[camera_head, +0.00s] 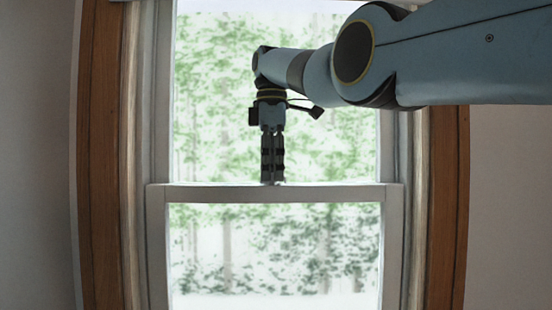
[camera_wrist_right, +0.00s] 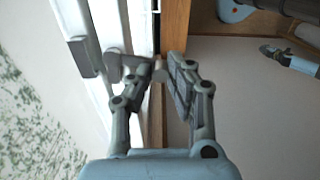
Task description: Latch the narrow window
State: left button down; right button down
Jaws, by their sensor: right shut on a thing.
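The narrow window stands ahead of me, with its lower sash's top rail (camera_head: 335,194) running across the middle of the head view. My right gripper (camera_head: 272,180) points straight down at the middle of that rail. Grey latch parts (camera_wrist_right: 125,62) sit beside the fingers on the white sash. The exact angle of the lever is hard to tell. My left gripper is not clearly seen.
A brown wooden frame (camera_head: 101,150) borders the window on the left, and another upright (camera_head: 448,200) on the right. Plain wall lies outside both. The glass (camera_head: 215,110) shows trees outside. My right arm crosses in front of the upper pane.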

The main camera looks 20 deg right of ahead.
jog(key=shift+w+a+m, duration=0.1)
jog(key=shift+a+m, duration=0.1)
jog(key=shift+m, duration=0.2)
pick_arm(q)
jog(key=shift+w+r, duration=0.1)
jog(key=shift+r, duration=0.5)
pick_arm(e)
jog(key=c, duration=1.2)
grip_release()
jog(key=shift+c, duration=0.2)
pick_arm(q)
jog(key=shift+a, duration=0.1)
